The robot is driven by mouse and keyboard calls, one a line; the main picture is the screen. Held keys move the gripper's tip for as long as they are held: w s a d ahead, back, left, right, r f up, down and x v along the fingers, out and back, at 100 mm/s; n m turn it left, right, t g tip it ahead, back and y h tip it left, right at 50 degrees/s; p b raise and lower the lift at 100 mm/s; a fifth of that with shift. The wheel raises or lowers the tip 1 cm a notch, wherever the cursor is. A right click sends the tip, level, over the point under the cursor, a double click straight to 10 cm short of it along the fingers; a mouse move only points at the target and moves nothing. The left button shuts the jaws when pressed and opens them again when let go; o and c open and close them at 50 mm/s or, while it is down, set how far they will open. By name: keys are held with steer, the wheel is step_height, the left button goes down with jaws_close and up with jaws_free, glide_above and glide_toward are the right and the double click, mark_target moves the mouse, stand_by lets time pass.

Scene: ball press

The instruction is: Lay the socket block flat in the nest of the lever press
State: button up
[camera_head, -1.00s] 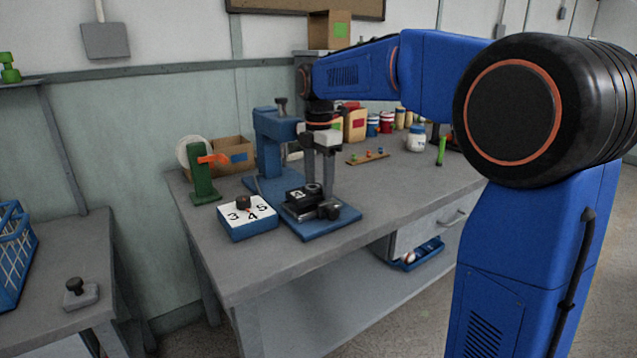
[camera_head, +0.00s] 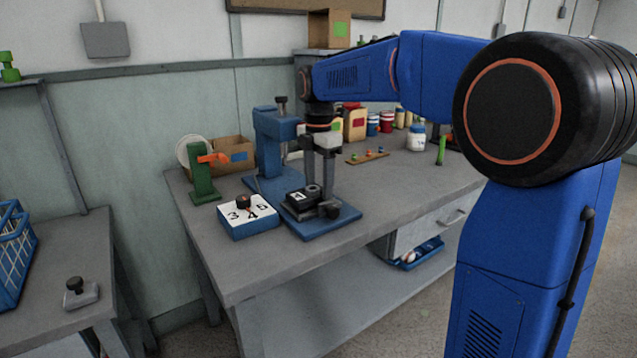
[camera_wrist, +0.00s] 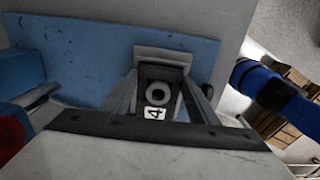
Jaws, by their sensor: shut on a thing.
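The socket block (camera_wrist: 157,97) is a small dark block with a round ring-edged hole and a white label reading 4. It sits between the fingers of my gripper (camera_wrist: 158,100) in the wrist view. In the head view the block (camera_head: 300,199) is low over the base of the blue lever press (camera_head: 270,150), at the dark nest (camera_head: 318,213). My gripper (camera_head: 320,182) points down and is shut on the block. The block looks nearly level. Fingers and block hide much of the nest, so I cannot tell whether the block touches its floor.
A white-topped blue box (camera_head: 248,222) marked 3, 4, 5 stands left of the press base. A green stand (camera_head: 202,175) and cardboard box (camera_head: 233,152) are behind it. Jars and a small wooden rack (camera_head: 367,157) stand to the right. The front right bench top is clear.

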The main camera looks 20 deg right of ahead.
steer(key=shift+f, duration=0.4)
steer(key=o, duration=1.1)
steer(key=shift+o, duration=0.2)
step_height(320, 180, up, 17)
steer(key=shift+r, duration=0.15)
